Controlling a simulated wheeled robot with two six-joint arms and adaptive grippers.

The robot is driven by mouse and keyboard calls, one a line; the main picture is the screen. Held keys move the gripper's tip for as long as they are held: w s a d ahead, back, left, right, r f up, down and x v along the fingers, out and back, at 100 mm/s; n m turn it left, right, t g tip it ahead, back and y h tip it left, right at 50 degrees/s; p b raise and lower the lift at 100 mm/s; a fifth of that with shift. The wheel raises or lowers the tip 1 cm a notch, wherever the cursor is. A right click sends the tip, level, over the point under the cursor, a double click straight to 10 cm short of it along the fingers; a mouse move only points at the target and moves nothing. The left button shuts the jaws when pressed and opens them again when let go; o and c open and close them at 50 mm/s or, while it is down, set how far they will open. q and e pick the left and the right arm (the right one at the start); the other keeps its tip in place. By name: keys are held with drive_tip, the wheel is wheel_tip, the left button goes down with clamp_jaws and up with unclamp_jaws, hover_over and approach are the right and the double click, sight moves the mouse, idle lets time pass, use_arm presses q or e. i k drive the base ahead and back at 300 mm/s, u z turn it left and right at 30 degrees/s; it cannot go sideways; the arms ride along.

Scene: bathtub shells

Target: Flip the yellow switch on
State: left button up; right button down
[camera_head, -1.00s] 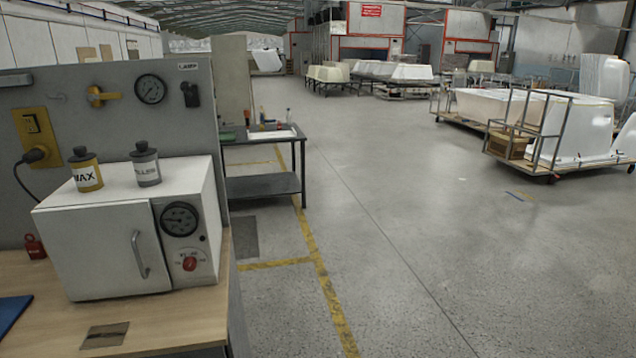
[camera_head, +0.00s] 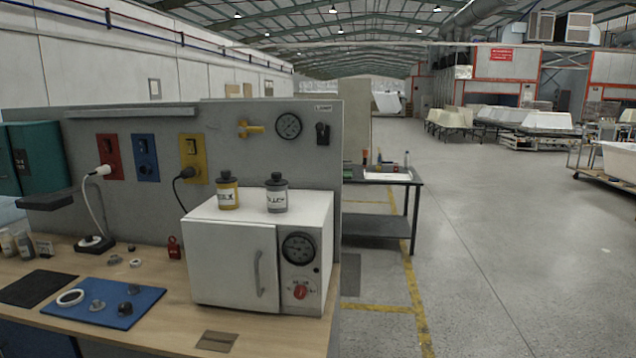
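The yellow switch (camera_head: 193,158) is a yellow plate on the grey back panel, with a dark switch in its upper part and a black plug with a cord in its lower part. It is at the right of a blue switch plate (camera_head: 145,158) and a red switch plate (camera_head: 110,157). Whether its switch is up or down is too small to tell. Neither of my grippers is in view.
A white oven (camera_head: 235,260) with two bottles on top stands on the wooden bench (camera_head: 160,325), right of and below the yellow plate. A blue mat (camera_head: 105,300) with small parts lies at left. Open floor (camera_head: 500,260) is at right.

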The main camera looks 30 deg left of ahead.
sight(189, 148)
drive_tip(key=u, duration=3.75)
drive_tip(key=i, duration=1.6)
drive_tip(key=z, duration=3.5)
